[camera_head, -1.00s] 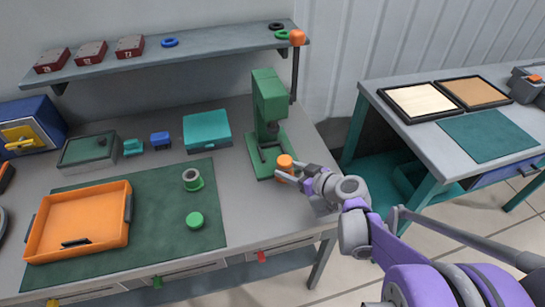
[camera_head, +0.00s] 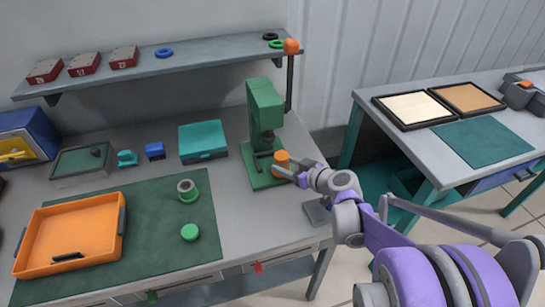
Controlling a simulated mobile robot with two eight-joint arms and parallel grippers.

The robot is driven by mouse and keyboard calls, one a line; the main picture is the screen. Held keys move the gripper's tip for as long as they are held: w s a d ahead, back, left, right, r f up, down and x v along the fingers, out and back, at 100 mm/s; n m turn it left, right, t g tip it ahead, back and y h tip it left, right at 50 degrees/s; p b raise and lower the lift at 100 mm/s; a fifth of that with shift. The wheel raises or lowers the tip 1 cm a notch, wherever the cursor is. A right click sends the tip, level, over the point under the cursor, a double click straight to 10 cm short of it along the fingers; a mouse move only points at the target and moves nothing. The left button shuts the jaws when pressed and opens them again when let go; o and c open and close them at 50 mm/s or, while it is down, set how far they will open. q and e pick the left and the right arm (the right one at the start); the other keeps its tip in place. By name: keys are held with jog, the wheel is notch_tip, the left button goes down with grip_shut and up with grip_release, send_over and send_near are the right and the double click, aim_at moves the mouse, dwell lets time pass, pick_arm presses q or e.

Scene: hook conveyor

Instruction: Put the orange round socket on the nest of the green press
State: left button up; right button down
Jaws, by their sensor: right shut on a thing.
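The green press (camera_head: 266,105) stands near the right end of the bench, with its base plate (camera_head: 262,181) below the head. The orange round socket (camera_head: 281,158) is upright in my right gripper (camera_head: 285,171). The right gripper is shut on it and comes in from the right. The socket shows over the right side of the press base, just right of and in front of the dark ram. I cannot tell whether it touches the press. The nest is not clearly visible. My left gripper is not in view.
An orange tray (camera_head: 62,272), a green ringed socket (camera_head: 188,190) and a green round piece (camera_head: 190,232) lie on the green mat. A teal box (camera_head: 203,142) stands left of the press. A second table (camera_head: 430,150) is at right.

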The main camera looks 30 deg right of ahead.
jog(key=w, duration=0.4)
jog(key=w+a, duration=0.1)
jog(key=w, duration=0.1)
jog(key=shift+f, duration=0.7)
jog(key=shift+f, duration=0.1)
jog(key=shift+c, duration=1)
grip_release()
jog(key=v, duration=1.2)
jog(key=shift+p, duration=0.35)
